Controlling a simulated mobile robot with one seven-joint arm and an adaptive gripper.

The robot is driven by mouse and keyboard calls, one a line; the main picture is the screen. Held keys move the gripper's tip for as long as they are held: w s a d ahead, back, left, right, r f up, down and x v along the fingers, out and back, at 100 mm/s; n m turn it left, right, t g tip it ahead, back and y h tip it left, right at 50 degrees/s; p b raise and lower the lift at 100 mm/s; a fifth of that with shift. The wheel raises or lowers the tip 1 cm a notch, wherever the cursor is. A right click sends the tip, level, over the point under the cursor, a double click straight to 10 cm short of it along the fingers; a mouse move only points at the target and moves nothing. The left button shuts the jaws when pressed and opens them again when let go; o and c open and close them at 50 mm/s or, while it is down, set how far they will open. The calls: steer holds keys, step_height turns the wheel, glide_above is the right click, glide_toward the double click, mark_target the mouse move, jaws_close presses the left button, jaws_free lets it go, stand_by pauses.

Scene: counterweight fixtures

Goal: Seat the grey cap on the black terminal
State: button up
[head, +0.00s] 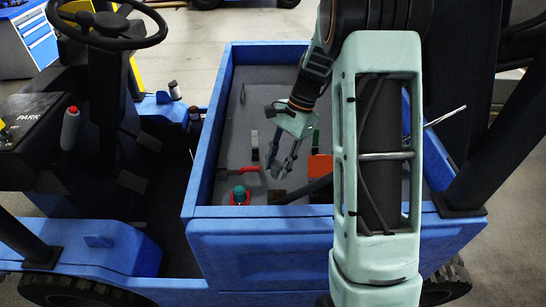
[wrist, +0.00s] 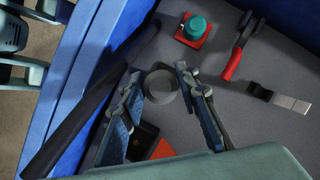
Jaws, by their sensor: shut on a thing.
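My gripper (head: 281,173) reaches down into the blue cargo bed. In the wrist view my gripper (wrist: 159,74) is shut on the grey cap (wrist: 160,86), a round grey piece between the fingertips. The cap is hard to make out in the head view. A dark block (wrist: 146,131), which looks like the black terminal, lies on the bed floor, partly hidden by one finger.
A red base with a teal knob (head: 239,195), red-handled pliers (wrist: 238,50) and a black-and-silver piece (wrist: 279,98) lie nearby. An orange plate (head: 319,165) is to the right. A dark bar (wrist: 88,97) runs near the blue bed wall (head: 206,135).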

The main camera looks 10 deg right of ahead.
mark_target(276, 193)
steer(key=shift+w+f, duration=0.15)
steer(key=shift+f, duration=0.5)
steer(key=shift+f+b, duration=0.6)
steer(key=shift+b, duration=0.1)
step_height(276, 193, down, 4)
steer(key=b, duration=0.2)
steer(key=shift+r+b, duration=0.15)
steer(key=shift+b, duration=0.25)
steer(key=shift+c, duration=0.2)
steer(key=shift+f, duration=0.3)
steer(key=shift+f, duration=0.15)
steer(key=shift+f+b, duration=0.65)
steer(key=shift+f, duration=0.4)
steer(key=shift+f+b, duration=0.45)
steer(key=shift+f, duration=0.45)
steer(key=o, duration=0.8)
steer(key=shift+o, duration=0.2)
